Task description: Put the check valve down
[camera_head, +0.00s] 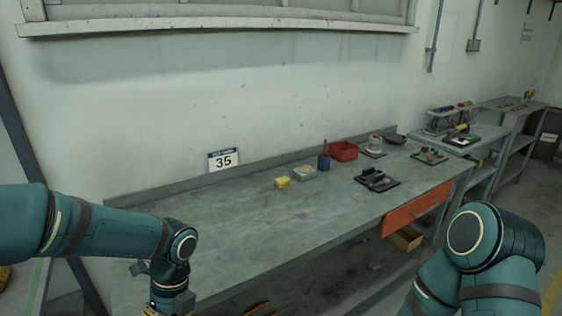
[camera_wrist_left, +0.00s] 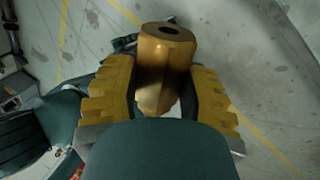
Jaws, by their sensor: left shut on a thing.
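The check valve (camera_wrist_left: 166,48) is a brass-coloured, faceted body with a round hole in its end. In the left wrist view it sits between the yellow-padded fingers of my left gripper (camera_wrist_left: 160,82), which is shut on it. Its lower part is partly hidden by my gripper. Behind it the left wrist view shows floor, not bench top. In the head view my left arm ends at the bottom edge, left of centre, at the near left of the workbench (camera_head: 240,235). The valve cannot be made out there. My right gripper is out of view; only my right arm shows.
The bench's left and middle top is bare. Farther right stand a yellow block (camera_head: 282,182), a clear tray (camera_head: 304,173), a red bin (camera_head: 344,151) and a dark device (camera_head: 376,180). A "35" sign (camera_head: 223,160) stands at the back. An orange drawer (camera_head: 415,209) is in the front.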

